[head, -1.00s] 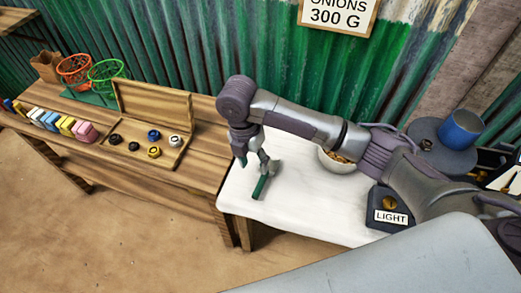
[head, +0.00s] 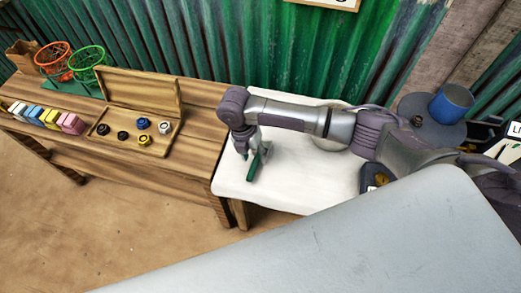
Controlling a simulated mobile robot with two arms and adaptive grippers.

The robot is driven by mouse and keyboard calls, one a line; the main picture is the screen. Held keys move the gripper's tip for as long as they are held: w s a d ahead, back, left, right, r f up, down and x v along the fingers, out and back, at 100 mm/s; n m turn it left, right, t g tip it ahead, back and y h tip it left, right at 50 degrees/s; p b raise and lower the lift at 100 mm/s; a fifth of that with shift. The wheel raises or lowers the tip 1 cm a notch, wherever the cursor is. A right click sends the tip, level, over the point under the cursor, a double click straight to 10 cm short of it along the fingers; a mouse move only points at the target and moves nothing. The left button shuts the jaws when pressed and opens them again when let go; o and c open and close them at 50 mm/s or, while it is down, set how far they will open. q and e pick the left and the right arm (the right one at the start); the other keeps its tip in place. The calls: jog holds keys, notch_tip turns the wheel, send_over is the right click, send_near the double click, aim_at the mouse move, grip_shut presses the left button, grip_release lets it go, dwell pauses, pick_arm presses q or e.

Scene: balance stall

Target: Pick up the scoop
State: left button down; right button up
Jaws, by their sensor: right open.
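The scoop (head: 254,167) shows as a short dark green handle lying on the white-covered table, near its left end. The rest of the scoop is hidden or too small to make out. My right gripper (head: 251,154) points down over the handle, with its jaws open. The fingers look very close to the handle; I cannot tell if they touch it. My left gripper is out of view.
A wooden table (head: 192,153) adjoins on the left, with an open wooden box (head: 172,139) of dark, blue and yellow pieces, coloured blocks and two baskets. A blue cup (head: 452,103) stands at the right. A pale bowl is mostly behind my arm.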

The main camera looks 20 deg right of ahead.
jog(key=shift+s+d+f, duration=0.1)
jog(key=shift+f, duration=1.05)
jog(key=c, duration=0.7)
grip_shut()
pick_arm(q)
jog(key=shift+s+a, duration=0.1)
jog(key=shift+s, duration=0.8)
